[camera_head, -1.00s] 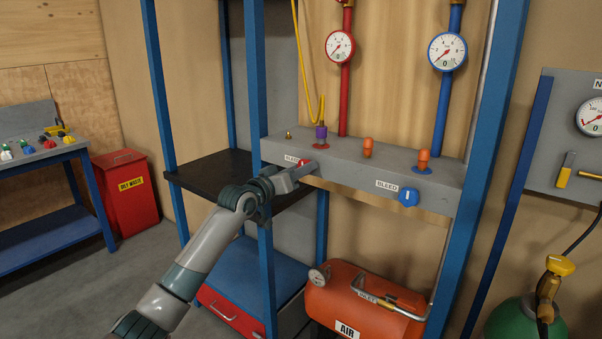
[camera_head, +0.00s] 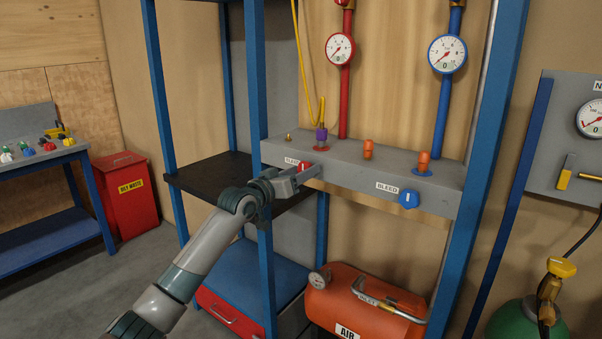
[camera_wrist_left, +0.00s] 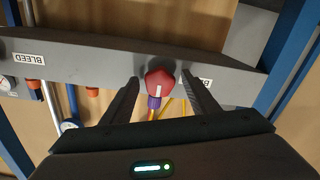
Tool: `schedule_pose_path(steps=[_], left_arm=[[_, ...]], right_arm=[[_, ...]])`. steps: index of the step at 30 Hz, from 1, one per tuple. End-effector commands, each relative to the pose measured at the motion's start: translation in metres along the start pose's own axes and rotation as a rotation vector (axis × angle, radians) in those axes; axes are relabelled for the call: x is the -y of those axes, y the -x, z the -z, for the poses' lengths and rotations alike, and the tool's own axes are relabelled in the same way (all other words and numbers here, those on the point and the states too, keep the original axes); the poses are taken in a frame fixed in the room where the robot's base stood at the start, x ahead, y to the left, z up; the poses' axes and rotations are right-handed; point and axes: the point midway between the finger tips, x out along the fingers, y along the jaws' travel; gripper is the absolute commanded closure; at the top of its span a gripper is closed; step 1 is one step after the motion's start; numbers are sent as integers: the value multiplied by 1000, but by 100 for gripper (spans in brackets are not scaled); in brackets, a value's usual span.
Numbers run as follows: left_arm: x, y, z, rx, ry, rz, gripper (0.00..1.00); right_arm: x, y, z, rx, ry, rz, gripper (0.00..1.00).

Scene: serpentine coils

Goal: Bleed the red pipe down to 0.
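The red bleed knob (camera_head: 303,166) sits on the front of the grey manifold beam, below the red pipe (camera_head: 344,105). In the left wrist view the knob (camera_wrist_left: 160,79) has a white mark and lies between my left fingers, with a gap on each side. My left gripper (camera_head: 308,172) is open around it and not clamped. A BLEED label beside the knob is partly covered. The red pipe's round gauge (camera_head: 340,48) has its needle toward the lower left, near the 0; the exact reading is too small to tell. My right gripper is not in view.
Blue rack posts (camera_head: 258,100) stand close by my left arm. An orange air tank (camera_head: 365,303) lies below.

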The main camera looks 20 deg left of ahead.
Motion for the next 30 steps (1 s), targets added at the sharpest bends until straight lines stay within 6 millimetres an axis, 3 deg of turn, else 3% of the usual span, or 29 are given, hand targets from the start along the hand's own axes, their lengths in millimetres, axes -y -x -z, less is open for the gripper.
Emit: schedule_pose_path(steps=[8, 14, 26, 30], left_arm=[[0, 5, 1, -2, 1, -1, 46], [0, 23, -1, -2, -1, -1, 46], [1, 93, -2, -1, -3, 0, 46], [1, 121, -2, 0, -4, 0, 46]], right_arm=[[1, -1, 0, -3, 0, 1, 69], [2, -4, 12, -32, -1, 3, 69], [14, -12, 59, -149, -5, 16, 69], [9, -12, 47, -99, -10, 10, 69]])
